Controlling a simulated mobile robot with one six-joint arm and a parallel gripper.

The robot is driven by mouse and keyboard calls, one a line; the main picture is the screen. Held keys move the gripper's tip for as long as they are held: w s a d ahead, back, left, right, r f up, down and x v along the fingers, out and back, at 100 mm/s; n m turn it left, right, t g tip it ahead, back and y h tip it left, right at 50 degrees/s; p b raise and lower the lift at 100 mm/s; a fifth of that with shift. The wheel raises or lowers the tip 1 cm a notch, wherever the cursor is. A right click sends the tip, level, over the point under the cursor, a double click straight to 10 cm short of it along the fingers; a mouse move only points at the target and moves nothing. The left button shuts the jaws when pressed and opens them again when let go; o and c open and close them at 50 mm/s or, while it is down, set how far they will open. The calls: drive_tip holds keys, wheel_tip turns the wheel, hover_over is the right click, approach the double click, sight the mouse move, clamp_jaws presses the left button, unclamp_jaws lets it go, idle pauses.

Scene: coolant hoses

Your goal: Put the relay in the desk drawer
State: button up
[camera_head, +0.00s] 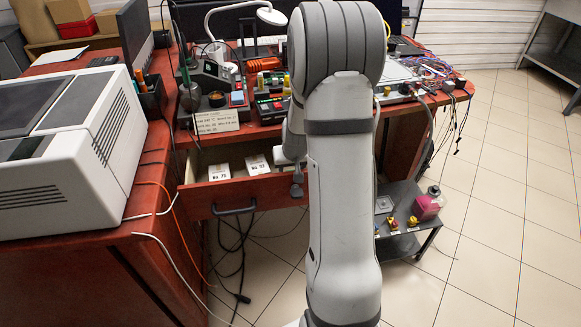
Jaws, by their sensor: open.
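The desk drawer (245,193) is pulled open below the red desk top, with a dark handle on its front. White labelled boxes (220,172) lie inside it. My arm covers the drawer's right end. The small visible part of my gripper (297,184) is at the drawer's right side, near its front edge; the rest is hidden behind my arm. My gripper is open, and I see nothing held in it. I cannot pick out the relay for certain; small electrical parts stand on the desk, among them a dark unit with lit displays (270,108).
A large grey-white machine (60,150) stands at left. Tangled wires (432,68) lie on the desk's right end. Cables hang below the drawer. The tiled floor at right is clear.

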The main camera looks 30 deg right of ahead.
drive_tip(key=p+v, duration=0.2)
drive_tip(key=v, duration=1)
drive_tip(key=s+a+r+n+g, duration=0.1)
drive_tip(key=s+a+r, duration=0.2)
drive_tip(key=s+a, duration=0.5)
drive_tip(key=s+a+r+n+g+y, duration=0.1)
drive_tip(key=s+a+r+n, duration=0.1)
drive_tip(key=s+a+r, duration=0.2)
drive_tip(key=s+a, duration=0.3)
drive_tip(key=s, duration=0.5)
drive_tip(key=shift+s+a+g, duration=0.2)
drive_tip(key=shift+a+g, duration=0.1)
drive_tip(key=shift+a, duration=0.1)
drive_tip(key=shift+r, duration=0.15)
